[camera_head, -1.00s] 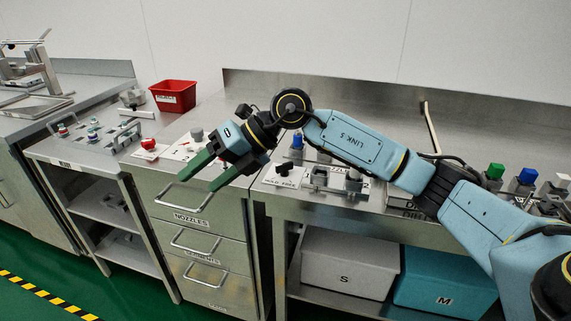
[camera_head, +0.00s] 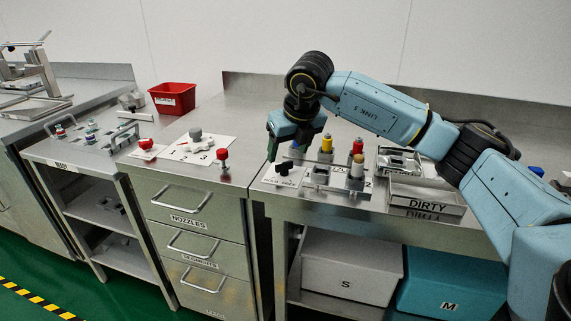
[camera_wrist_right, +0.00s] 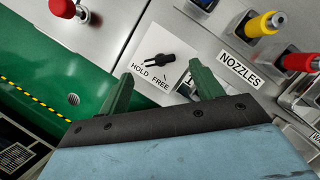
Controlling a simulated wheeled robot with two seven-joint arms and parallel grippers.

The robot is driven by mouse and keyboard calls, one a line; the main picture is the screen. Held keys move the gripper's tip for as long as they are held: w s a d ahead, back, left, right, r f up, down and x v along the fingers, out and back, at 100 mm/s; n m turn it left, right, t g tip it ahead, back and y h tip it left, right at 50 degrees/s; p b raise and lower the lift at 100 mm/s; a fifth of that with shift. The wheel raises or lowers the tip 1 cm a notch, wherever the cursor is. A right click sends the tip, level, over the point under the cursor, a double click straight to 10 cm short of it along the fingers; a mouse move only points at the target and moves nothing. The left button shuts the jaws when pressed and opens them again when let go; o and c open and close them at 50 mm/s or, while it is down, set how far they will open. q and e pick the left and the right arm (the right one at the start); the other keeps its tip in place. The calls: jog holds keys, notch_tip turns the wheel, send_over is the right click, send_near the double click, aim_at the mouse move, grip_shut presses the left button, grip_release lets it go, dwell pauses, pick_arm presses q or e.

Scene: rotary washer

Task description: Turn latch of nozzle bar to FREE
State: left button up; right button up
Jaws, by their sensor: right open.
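The black latch (camera_head: 284,168) sits on a white plate on the counter, at the left end of the nozzle bar (camera_head: 322,183). In the right wrist view the latch (camera_wrist_right: 168,58) lies aslant, its narrow end towards the printed word HOLD; FREE is printed beside it. My right gripper (camera_head: 286,150) points down above the latch plate, open and empty. In the wrist view its green fingers (camera_wrist_right: 160,78) stand either side of the HOLD and FREE plate, short of the latch. A yellow nozzle (camera_wrist_right: 262,24) and a red nozzle (camera_wrist_right: 300,62) stand by the NOZZLES label. My left gripper is out of view.
A red knob (camera_head: 222,157) stands left of the latch, near the counter edge. A white numbered plate with a grey knob (camera_head: 196,137) lies further left. A DIRTY tray (camera_head: 428,205) is to the right. A red bin (camera_head: 173,97) stands at the back.

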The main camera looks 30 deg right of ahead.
aim_at(284, 163)
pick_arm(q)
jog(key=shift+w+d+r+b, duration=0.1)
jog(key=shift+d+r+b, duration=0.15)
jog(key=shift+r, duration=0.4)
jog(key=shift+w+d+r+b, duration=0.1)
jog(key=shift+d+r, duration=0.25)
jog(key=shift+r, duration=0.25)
pick_arm(e)
jog(key=shift+x, duration=2.15)
jog(key=shift+c, duration=0.3)
jog(key=c, duration=0.9)
